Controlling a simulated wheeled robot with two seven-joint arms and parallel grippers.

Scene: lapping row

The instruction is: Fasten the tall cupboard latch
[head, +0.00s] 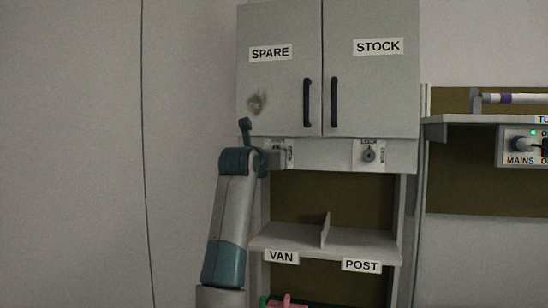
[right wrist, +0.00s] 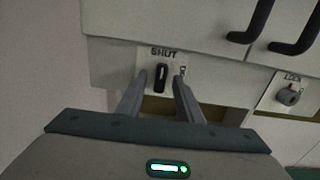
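The tall grey cupboard (head: 290,25) has two doors, marked SPARE and STOCK, both closed. Its left latch, a small black lever (right wrist: 161,77), stands upright below the word SHUT in the right wrist view. A second label right of it is partly hidden by a finger. My right gripper (head: 279,158) is at this latch plate, below the SPARE door. In the right wrist view my right gripper's two fingers (right wrist: 160,82) are apart, one on each side of the lever, with gaps showing. In the head view the gripper hides much of the plate. My left gripper is not in view.
A round keyed knob (head: 368,153) sits on the right plate; it also shows in the right wrist view (right wrist: 288,96). Black door handles (head: 307,103) hang above. Below are shelves marked VAN and POST (head: 361,265). A MAINS box (head: 520,147) is at the right.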

